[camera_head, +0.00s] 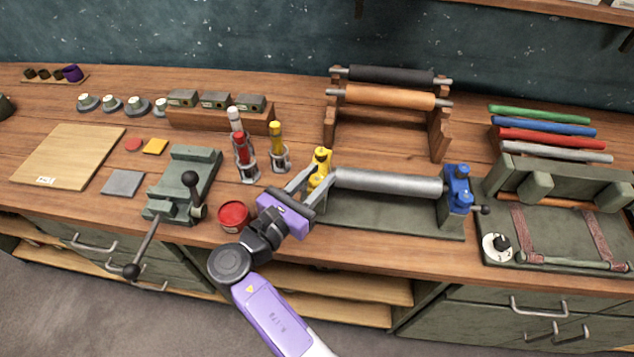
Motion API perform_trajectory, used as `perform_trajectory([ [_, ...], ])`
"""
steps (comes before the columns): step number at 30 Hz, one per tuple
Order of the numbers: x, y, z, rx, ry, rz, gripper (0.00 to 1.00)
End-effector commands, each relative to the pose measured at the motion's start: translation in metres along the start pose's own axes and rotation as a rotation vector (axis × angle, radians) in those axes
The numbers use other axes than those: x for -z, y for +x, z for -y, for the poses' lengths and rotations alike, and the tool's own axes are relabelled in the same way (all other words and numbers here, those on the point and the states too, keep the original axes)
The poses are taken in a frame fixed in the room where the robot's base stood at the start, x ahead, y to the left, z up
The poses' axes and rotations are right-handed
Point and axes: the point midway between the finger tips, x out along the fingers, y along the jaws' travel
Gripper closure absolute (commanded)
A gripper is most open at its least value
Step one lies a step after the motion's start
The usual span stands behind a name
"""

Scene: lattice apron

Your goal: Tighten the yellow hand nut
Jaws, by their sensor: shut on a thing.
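The yellow hand nut (321,155) sits at the left end of a roller stand, on or part of a yellow end piece. A silver roller (390,181) runs from there to a blue end piece (457,190) on the right, above a dark green base (395,215). My gripper (318,174) reaches in from the front left, with its fingers shut on the yellow hand nut. The fingers and purple gripper body hide the lower part of the yellow piece, and the exact contact is too small to make out.
A red tin (233,216) stands close to the left of my gripper. A green vise (182,185) and bottles in holders (278,148) are farther left. A wooden rack (385,125) with black and orange rollers stands behind. A green frame (560,225) is at right.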

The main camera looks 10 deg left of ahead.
Motion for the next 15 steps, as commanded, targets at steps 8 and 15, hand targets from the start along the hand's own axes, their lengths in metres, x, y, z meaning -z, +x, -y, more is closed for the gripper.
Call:
perform_trajectory([
  [8,0.0029,-0.0001,-0.0018,0.186,0.003,0.002,1.0],
  [15,0.0018,-0.0002,-0.0006,0.28,0.001,0.001,1.0],
])
